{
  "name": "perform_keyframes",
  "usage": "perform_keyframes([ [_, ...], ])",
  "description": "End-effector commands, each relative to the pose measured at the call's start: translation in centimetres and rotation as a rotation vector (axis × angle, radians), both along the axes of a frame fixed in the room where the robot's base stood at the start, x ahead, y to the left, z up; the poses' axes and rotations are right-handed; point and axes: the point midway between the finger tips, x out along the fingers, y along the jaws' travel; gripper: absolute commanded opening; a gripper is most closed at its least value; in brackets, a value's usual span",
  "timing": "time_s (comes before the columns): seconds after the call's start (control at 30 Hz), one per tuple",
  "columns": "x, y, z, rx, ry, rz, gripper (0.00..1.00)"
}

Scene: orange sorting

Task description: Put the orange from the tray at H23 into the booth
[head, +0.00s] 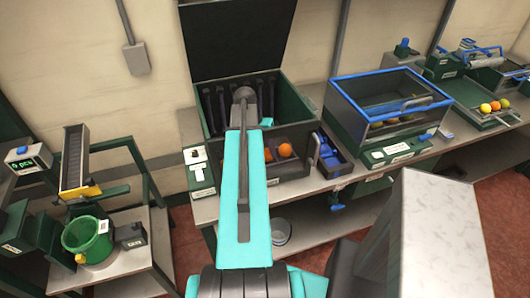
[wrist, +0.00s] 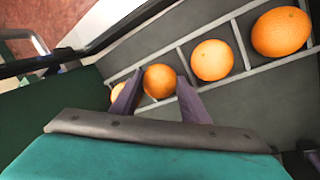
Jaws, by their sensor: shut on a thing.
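My gripper (wrist: 157,80) is shut on an orange (wrist: 158,82), one finger on each side of it, at a dark tray with light dividers (wrist: 240,42). Other oranges lie in the tray: one just right of the held one (wrist: 212,60), a larger one farther right (wrist: 281,32), and one partly hidden behind the left finger (wrist: 117,92). In the head view my arm reaches into a green box with a raised dark lid (head: 235,35); two oranges (head: 285,150) show at its front, and my arm hides the gripper. I cannot read an H23 label or tell which box is the booth.
A blue-framed clear box (head: 388,97) stands to the right, with a blue tray (head: 335,160) between. Farther right is another tray with fruit (head: 487,115). At the left are a green bucket (head: 88,240) and a chute (head: 74,160). A pale block (head: 425,230) stands at front right.

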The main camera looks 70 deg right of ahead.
Motion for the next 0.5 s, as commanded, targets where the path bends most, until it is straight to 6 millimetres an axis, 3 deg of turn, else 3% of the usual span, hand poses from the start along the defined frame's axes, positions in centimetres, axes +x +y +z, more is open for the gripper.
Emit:
perform_keyframes([
  [0.03,-0.06,0.36,-1.37,0.013,0.005,0.001,0.14],
  [0.33,-0.03,0.36,-1.50,0.013,0.005,0.002,0.14],
  [0.37,-0.02,0.36,-1.50,0.013,0.005,0.002,0.43],
  [0.5,-0.02,0.36,-1.54,0.013,0.005,0.002,0.63],
])
